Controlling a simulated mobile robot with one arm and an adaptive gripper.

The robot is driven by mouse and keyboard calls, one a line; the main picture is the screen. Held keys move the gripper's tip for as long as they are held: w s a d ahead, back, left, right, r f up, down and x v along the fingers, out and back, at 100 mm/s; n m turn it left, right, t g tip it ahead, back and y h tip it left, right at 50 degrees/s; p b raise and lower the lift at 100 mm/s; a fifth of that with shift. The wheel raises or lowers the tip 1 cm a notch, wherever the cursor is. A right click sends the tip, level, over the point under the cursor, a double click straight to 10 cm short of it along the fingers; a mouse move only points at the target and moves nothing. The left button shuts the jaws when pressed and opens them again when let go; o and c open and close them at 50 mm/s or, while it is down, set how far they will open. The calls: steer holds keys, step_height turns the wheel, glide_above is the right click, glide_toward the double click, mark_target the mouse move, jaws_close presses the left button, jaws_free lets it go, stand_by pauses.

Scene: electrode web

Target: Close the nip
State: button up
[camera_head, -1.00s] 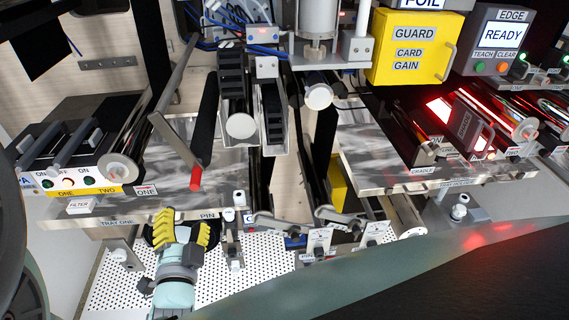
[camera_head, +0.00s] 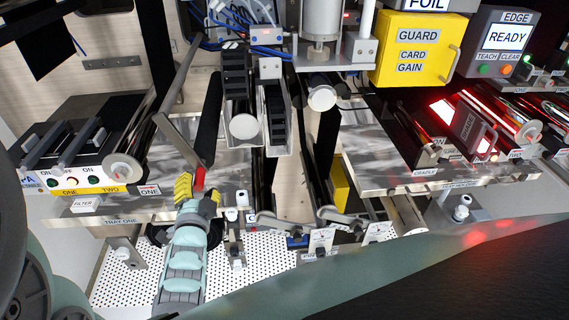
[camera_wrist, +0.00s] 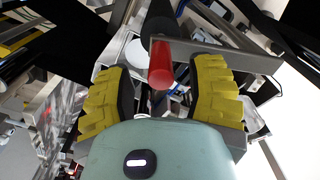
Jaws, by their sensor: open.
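My gripper (camera_head: 198,190) is just below and around the red tip in the head view. In the wrist view the red tip (camera_wrist: 161,65) lies between the two open yellow finger pads of my gripper (camera_wrist: 161,95), with gaps on both sides. The fingers do not visibly touch it. A grey metal arm (camera_head: 178,138) runs beside the black bar. I cannot tell which label names the nip.
A perforated white plate (camera_head: 225,275) lies below my gripper. Small clamps and levers (camera_head: 325,215) stand to its right. A yellow guard box (camera_head: 415,48) and a READY display (camera_head: 502,38) are at upper right. A panel with ON and OFF buttons (camera_head: 72,181) is at left.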

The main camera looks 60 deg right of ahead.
mark_target(200, 176)
steer(key=shift+x, duration=2.15)
steer(key=shift+o, duration=0.3)
steer(key=shift+a, duration=0.1)
jaws_close()
